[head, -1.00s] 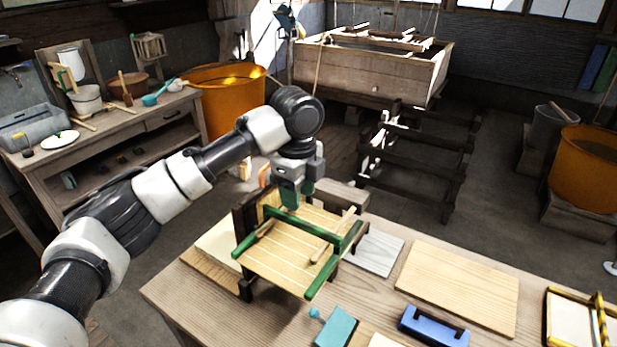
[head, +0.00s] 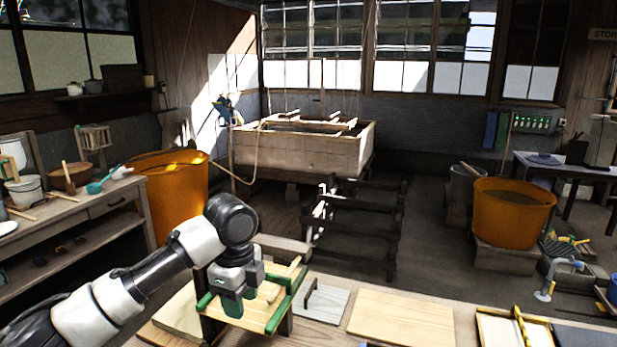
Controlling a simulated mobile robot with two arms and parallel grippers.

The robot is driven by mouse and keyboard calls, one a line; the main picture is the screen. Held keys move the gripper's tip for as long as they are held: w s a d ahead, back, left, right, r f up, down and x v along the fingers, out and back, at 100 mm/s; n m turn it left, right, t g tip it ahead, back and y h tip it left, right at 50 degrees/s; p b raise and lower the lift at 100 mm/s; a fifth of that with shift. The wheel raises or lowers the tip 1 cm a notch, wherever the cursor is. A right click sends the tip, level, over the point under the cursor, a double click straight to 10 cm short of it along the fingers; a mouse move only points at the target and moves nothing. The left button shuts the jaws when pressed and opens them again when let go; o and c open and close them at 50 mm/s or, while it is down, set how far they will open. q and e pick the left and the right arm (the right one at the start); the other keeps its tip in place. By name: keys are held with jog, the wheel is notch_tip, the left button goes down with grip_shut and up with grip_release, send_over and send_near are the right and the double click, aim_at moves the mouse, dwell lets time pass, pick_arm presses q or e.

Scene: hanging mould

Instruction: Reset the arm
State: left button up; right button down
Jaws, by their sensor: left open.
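My left arm comes in from the lower left. Its gripper (head: 238,303) points down in front of the mould, a slatted wooden panel with green bars (head: 287,299) standing on the workbench. The jaws are open, with green fingertips, and nothing shows held between them. The arm and gripper hide the left part of the mould. Whether the fingertips touch the mould I cannot tell. My right gripper is out of the picture.
The workbench holds a pale board (head: 402,318) and a yellow-edged tray (head: 512,330). Behind stand a large wooden vat (head: 300,152), a dark stepped rack (head: 355,225) and orange tubs (head: 178,200) (head: 512,212). A side shelf table (head: 75,215) is at left. Floor shows between them.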

pick_arm(q)
jog(key=s+d+f+n+h, duration=0.1)
jog(key=s+d+f, duration=0.25)
jog(key=f, duration=0.35)
jog(key=s+d+f+n+h, duration=0.1)
jog(key=s+d+f+n, duration=0.1)
jog(key=s+f, duration=0.3)
jog(key=s+f+n+t+h, duration=0.2)
jog(key=s+f+n, duration=0.4)
jog(key=s+f, duration=0.2)
jog(key=s+a+f+n+t+y, duration=0.15)
jog(key=s+a+n+y, duration=0.25)
jog(key=s+a+n, duration=0.9)
notch_tip(320, 180, down, 28)
jog(key=s+m+g+b, duration=0.2)
jog(key=s+a+f+b, duration=0.1)
jog(key=s+f, duration=0.7)
jog(key=f, duration=0.1)
jog(key=s+a+f+b, duration=0.1)
jog(key=s+a+f, duration=0.1)
jog(key=s+f, duration=0.6)
notch_tip(320, 180, down, 2)
jog(key=shift+s+a+f+m+g, duration=0.15)
jog(key=shift+s+a+m+g, duration=0.05)
jog(key=shift+a+m+g, duration=0.15)
